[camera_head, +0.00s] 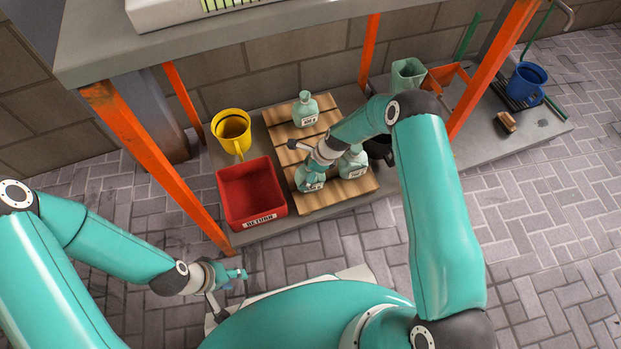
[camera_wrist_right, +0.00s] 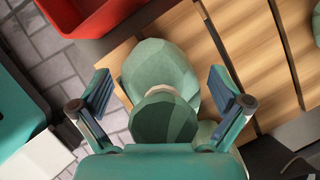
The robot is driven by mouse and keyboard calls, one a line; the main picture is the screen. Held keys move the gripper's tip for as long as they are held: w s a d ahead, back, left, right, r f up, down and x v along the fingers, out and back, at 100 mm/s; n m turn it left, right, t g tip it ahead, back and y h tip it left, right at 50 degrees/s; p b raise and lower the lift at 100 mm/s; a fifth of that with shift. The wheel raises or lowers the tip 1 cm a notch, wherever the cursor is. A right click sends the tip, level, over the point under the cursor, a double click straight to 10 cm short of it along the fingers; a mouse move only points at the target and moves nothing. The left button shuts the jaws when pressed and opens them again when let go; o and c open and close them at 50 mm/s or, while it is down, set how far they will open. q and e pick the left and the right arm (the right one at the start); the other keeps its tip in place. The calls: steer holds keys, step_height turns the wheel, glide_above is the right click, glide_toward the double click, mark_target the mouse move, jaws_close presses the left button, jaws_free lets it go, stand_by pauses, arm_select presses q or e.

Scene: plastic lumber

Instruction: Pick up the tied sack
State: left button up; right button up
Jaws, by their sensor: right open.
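Pale green tied sacks with white labels stand on the wooden pallet: one at the back (camera_head: 305,110), one at the front right (camera_head: 354,163) and one at the front left (camera_head: 309,181). My right gripper (camera_head: 313,172) is over the front-left sack and partly hides it. In the right wrist view, the open fingers of my right gripper (camera_wrist_right: 162,88) stand on either side of a tied sack (camera_wrist_right: 160,65), with gaps showing. Its gathered top and pale tie face the camera. My left gripper (camera_head: 236,276) is low at the left, away from the sacks; its jaw state is unclear.
The slatted pallet (camera_head: 327,197) lies on a grey low shelf between orange posts (camera_head: 142,149). A red bin (camera_head: 250,191) and yellow jug (camera_head: 231,128) stand left of it. A blue bucket (camera_head: 527,83) and brush (camera_head: 507,122) are at the right. A grey upper shelf (camera_head: 100,45) overhangs.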

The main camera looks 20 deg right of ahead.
steer(key=c, duration=1.6)
steer(key=shift+r, duration=0.1)
